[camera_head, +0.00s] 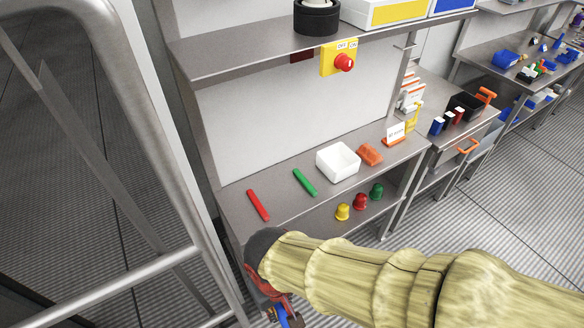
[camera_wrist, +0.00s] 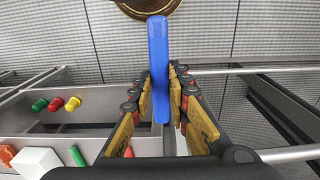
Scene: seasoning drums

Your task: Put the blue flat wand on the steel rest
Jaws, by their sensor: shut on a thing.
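The blue flat wand (camera_wrist: 159,60) is between the fingers of my gripper (camera_wrist: 161,98) in the wrist view. The gripper is shut on it. The wand stands lengthwise in the picture, its far end reaching past the fingertips toward a round brown object. In the head view, my gripper (camera_head: 279,308) is at the bottom edge, in front of the steel bench, with a bit of blue showing at it. Much of it is cut off or hidden by my arm. I cannot make out a separate steel rest in either view.
A red wand (camera_head: 258,205) and a green wand (camera_head: 305,182) lie on the steel bench (camera_head: 285,207). A white box (camera_head: 338,162) and an orange piece (camera_head: 369,154) sit to their right. Yellow, red and green caps stand below. A round brown object (camera_wrist: 150,8) is partly in view.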

